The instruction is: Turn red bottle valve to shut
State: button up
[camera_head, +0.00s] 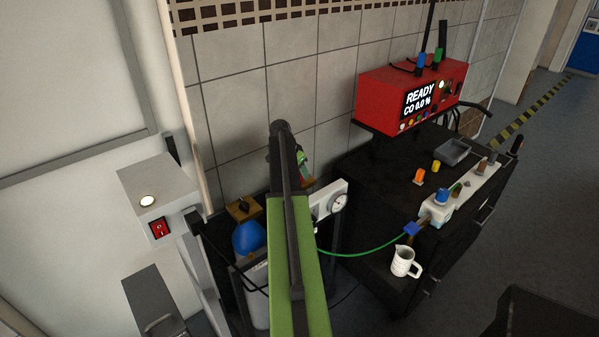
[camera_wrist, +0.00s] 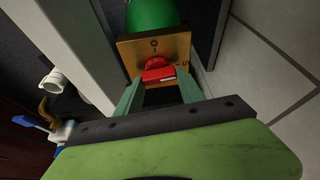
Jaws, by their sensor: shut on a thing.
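The red valve knob (camera_wrist: 158,68) sits on a square brass plate (camera_wrist: 178,48) in front of a green bottle (camera_wrist: 152,14) in the wrist view. The plate bears an "O" mark above the knob and an "S" mark at its right. My gripper (camera_wrist: 161,84) has its two fingers at the sides of the knob's bar and is shut on it. The bar lies nearly crosswise, slightly tilted; I cannot tell which mark it points to. In the head view my green arm mostly hides this valve.
A blue bottle (camera_head: 248,238) with a dark knob on its brass plate (camera_head: 242,208) stands left of my arm. A gauge box (camera_head: 334,203) is at its right. The black bench (camera_head: 368,185) carries a red analyser (camera_head: 400,92) reading "READY" and a white jug (camera_head: 404,262).

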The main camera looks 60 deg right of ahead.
jog(key=shift+m, duration=0.6)
jog(key=o, duration=1.4)
jog(key=shift+c, duration=0.2)
jog(key=p+v, duration=1.6)
jog(key=v, duration=0.1)
jog(key=shift+w+r, duration=0.25)
jog(key=shift+w, duration=0.15)
